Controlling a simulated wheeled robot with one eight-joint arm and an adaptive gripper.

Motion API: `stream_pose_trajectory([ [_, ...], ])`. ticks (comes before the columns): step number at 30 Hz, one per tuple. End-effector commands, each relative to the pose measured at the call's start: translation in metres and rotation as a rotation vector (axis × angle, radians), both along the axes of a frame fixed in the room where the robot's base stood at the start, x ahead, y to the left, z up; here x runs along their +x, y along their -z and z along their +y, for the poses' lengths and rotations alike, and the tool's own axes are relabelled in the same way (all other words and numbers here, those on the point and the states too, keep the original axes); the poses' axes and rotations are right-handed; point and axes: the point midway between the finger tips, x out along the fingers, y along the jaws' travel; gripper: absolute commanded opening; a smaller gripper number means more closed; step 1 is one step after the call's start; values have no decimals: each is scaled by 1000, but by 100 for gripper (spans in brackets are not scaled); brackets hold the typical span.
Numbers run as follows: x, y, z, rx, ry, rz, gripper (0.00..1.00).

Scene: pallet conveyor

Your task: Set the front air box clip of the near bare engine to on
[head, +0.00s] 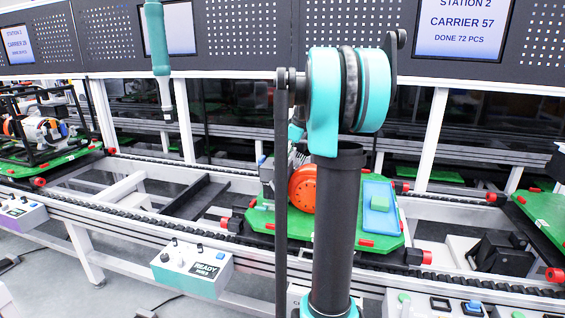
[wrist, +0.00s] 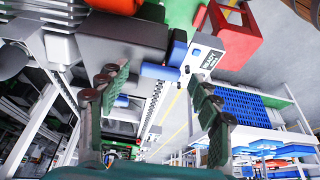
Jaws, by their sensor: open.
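The near bare engine (head: 302,190), with an orange-red round part, sits on a green pallet (head: 262,222) mid-belt. My arm hides much of it in the head view. In the wrist view a dark grey box (wrist: 124,45), probably its air box, lies just beyond my gripper (wrist: 152,80). Two blue pieces (wrist: 160,72) are at the box's right end; I cannot tell whether one is the front clip, nor its setting. My gripper's fingers are apart with nothing between them. The blue pieces appear between and beyond the fingertips. The gripper is out of the head view.
A blue tray (head: 379,203) lies on the pallet's right side. A READY control box (head: 192,268) is on the front rail. A framed engine (head: 40,130) stands on the left pallet. A red bracket (wrist: 238,40) shows at the wrist view's top right.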

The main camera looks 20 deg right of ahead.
Motion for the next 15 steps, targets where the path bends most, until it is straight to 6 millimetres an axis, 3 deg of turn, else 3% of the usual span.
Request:
stream_pose_trajectory([
  [5,-2,-10,-4,0,1,0,64],
  [15,-16,-70,-25,0,2,0,64],
])
